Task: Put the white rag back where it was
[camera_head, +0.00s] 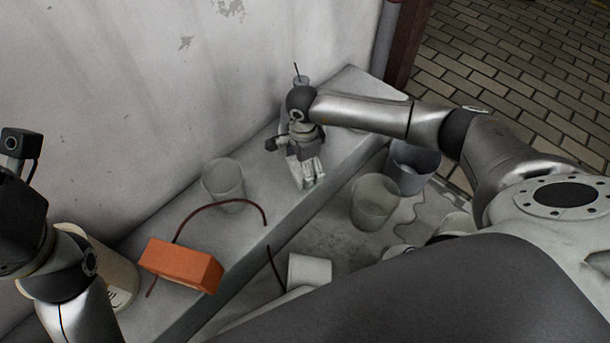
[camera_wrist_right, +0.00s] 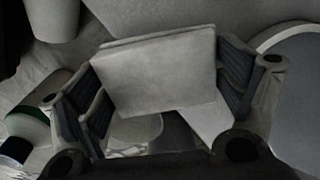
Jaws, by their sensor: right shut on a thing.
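My right gripper (camera_head: 305,180) points down over the grey ledge, toward its far right part. In the right wrist view the same gripper (camera_wrist_right: 165,90) has a flat, folded, pale grey-white piece between its fingers, which I take to be the white rag (camera_wrist_right: 155,75). The fingers touch it on both sides. In the head view the rag is mostly hidden by the gripper, so I cannot tell whether it touches the ledge. My left arm shows at the lower left, but its fingertips are out of view.
The ledge (camera_head: 345,140) runs along a pale wall. On it are an orange brick (camera_head: 181,264), a dark red cable (camera_head: 225,202) and a translucent bucket (camera_head: 223,180). Below stand another translucent bucket (camera_head: 375,202), a grey bucket (camera_head: 414,168) and a white container (camera_head: 309,271).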

